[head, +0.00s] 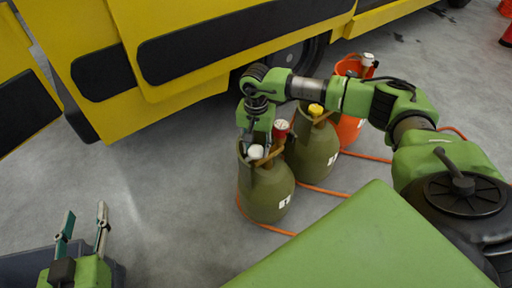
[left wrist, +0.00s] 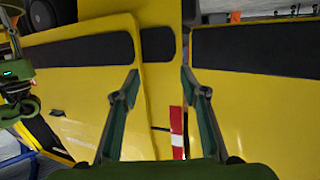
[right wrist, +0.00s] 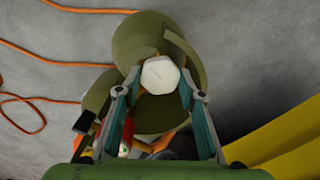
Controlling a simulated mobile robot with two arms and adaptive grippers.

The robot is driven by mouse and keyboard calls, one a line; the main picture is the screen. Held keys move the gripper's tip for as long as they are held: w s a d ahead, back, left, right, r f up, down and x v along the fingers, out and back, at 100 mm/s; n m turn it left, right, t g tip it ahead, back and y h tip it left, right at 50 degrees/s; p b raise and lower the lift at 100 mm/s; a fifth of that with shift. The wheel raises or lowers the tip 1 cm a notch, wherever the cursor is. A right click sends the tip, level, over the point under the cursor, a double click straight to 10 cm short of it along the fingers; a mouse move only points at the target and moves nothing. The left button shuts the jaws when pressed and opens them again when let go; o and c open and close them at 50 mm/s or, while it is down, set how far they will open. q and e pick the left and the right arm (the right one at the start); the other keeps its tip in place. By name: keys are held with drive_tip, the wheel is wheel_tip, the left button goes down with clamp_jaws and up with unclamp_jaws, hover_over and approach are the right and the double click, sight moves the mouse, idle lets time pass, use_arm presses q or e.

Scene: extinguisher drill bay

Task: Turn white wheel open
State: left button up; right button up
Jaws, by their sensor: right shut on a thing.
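The white wheel (head: 256,152) sits on top of an olive green cylinder (head: 267,193) with a white label. In the right wrist view the white wheel (right wrist: 160,74) lies between the fingertips of my right gripper (right wrist: 160,90), which is shut on it. In the head view the right gripper (head: 256,140) comes down on the wheel from above. My left gripper (head: 82,232) is open and empty at the lower left, far from the cylinder. In the left wrist view its fingers (left wrist: 160,85) are spread with nothing between them.
An orange-red cylinder (head: 349,130) is behind. Orange hoses (head: 325,191) cross the floor. A yellow vehicle (head: 200,60) fills the back. Floor at left is clear.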

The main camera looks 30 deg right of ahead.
sight(256, 150)
use_arm(q)
drive_tip(key=shift+w+d+r+t, duration=0.15)
drive_tip(key=shift+r+t, duration=0.15)
drive_tip(key=shift+r, duration=0.2)
use_arm(e)
drive_tip(key=shift+n, duration=0.8)
drive_tip(key=o, duration=0.8)
wheel_tip(256, 150, up, 12)
